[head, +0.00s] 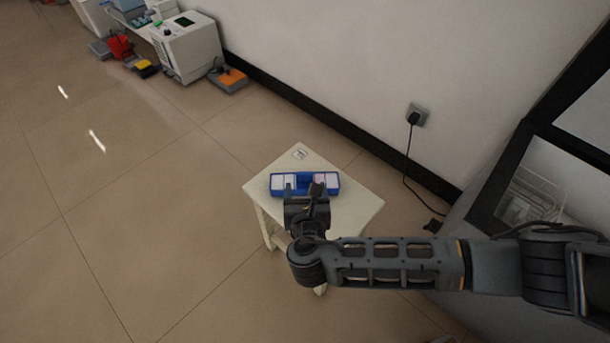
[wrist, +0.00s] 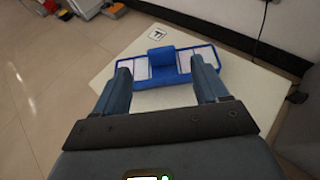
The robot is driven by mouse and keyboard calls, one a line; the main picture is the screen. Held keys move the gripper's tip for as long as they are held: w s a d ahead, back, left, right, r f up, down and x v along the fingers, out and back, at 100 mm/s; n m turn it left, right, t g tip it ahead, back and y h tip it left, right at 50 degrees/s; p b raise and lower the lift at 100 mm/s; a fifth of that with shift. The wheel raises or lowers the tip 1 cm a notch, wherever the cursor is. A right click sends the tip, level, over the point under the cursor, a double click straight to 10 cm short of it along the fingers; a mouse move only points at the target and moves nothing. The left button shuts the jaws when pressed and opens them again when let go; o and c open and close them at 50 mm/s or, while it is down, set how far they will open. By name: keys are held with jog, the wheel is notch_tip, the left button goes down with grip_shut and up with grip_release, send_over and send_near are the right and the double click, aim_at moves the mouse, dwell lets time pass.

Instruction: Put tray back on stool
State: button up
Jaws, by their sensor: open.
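A blue tray (head: 333,184) with white compartments lies flat on the top of a cream stool (head: 356,204). In the wrist view the tray (wrist: 160,58) shows a raised blue block at its middle and pale compartments on both sides. The stool top (wrist: 254,88) extends around it. My gripper (head: 305,190) is over the near side of the tray. In the wrist view the gripper (wrist: 166,78) is open, its two fingers apart at the tray's near edge. I cannot tell whether they touch it. Nothing is held between them.
A small white label (head: 299,154) is on the stool's far corner. A wall with a socket (head: 417,114) and hanging cable stands behind. A dark-framed cabinet (head: 545,185) is at the right. A white machine (head: 188,47) and boxes stand at the upper left. The floor at left is clear.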

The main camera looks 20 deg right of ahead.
jog(key=shift+p+v, duration=0.45)
jog(key=shift+v, duration=1.95)
